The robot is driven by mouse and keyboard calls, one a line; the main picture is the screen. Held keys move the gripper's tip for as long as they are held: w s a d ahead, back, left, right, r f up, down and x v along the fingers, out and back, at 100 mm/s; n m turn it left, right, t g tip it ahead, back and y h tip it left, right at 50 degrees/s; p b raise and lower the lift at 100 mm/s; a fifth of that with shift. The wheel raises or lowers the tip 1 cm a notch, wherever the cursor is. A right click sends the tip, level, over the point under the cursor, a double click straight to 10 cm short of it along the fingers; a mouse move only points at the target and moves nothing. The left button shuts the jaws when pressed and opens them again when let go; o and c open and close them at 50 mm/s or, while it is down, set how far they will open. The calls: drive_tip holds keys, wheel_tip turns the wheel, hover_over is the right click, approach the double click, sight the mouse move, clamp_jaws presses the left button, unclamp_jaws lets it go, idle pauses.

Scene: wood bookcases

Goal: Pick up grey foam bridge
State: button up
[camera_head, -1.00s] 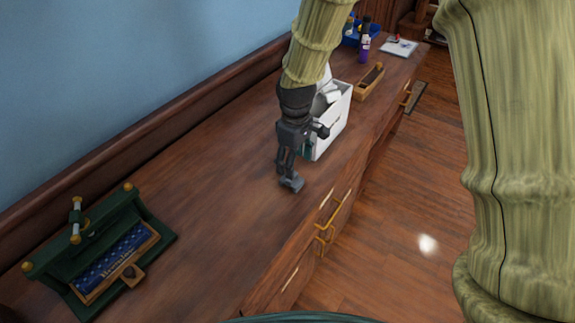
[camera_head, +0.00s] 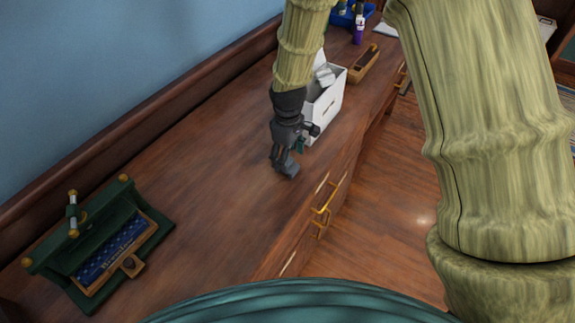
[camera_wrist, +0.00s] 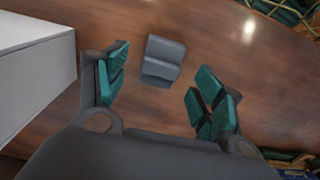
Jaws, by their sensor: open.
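The grey foam bridge (camera_wrist: 163,61) lies on the wooden top in the wrist view, a small grey block with a step across it. It sits ahead of my open gripper (camera_wrist: 165,100), roughly midway between the teal fingertips, and nothing is held. In the head view my gripper (camera_head: 287,150) points down over the top beside the white box. The grey bridge (camera_head: 289,170) shows just below it, partly hidden by it. I cannot tell the remaining gap exactly.
The white box (camera_head: 328,108) stands close beside my gripper; its wall (camera_wrist: 35,75) fills the wrist view's left. A wooden tray (camera_head: 363,66) and blue bin (camera_head: 345,17) are farther back. A green stand (camera_head: 85,230) is at the left. The wood between is clear.

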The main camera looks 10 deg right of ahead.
sight(293, 167)
drive_tip(key=shift+a+f+p, duration=0.1)
drive_tip(key=shift+f+p, duration=0.45)
drive_tip(key=shift+f, duration=1.7)
drive_tip(key=shift+c, duration=0.4)
drive_tip(key=c, duration=0.7)
